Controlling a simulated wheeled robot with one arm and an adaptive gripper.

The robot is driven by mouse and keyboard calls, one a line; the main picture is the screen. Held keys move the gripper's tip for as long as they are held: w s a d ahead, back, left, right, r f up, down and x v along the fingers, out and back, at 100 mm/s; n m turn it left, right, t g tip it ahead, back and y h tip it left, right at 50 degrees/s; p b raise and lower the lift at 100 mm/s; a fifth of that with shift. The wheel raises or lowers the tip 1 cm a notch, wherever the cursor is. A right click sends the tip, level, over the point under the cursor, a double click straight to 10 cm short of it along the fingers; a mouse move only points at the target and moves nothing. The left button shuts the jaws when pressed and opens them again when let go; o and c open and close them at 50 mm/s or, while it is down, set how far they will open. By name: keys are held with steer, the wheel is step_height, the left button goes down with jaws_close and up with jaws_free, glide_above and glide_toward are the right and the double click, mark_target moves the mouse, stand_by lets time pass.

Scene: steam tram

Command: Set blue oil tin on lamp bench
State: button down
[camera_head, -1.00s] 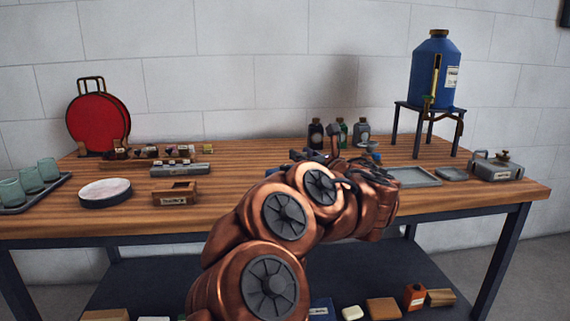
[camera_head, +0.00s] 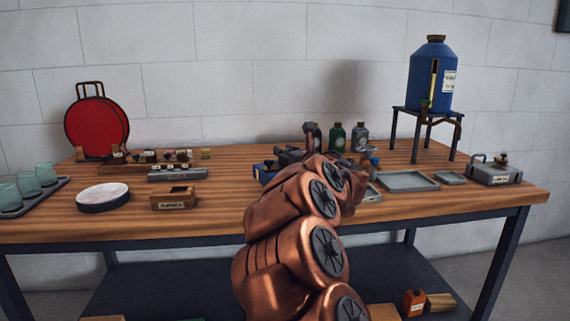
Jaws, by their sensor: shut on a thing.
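The lamp bench (camera_head: 225,222) is a wooden-topped table across the view. My gripper (camera_head: 288,158) is dark and low over the middle of the bench, partly hidden behind my copper arm. It is shut on what looks like the blue oil tin (camera_head: 264,174), a blue block of which only the left part shows. The tin is at the bench top; I cannot tell whether it touches the wood. The fingers' contact with it is hidden.
Several bottles (camera_head: 337,138) stand behind my gripper. A grey tray (camera_head: 407,181) and a metal box (camera_head: 494,172) lie right, near a blue tank (camera_head: 433,80) on a stand. A small wooden box (camera_head: 174,199) and a round dish (camera_head: 103,197) are left, with clear wood between.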

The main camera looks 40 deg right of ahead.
mark_target(285, 162)
steer(key=shift+f+b, duration=0.35)
steer(key=shift+f, duration=1.35)
steer(key=shift+f+b, duration=0.2)
steer(key=shift+b, duration=0.1)
steer(key=c, duration=0.8)
jaws_free()
steer(key=shift+r+p, duration=0.2)
steer(key=shift+p, duration=0.1)
steer(key=v, duration=1.2)
steer(key=shift+p, duration=0.35)
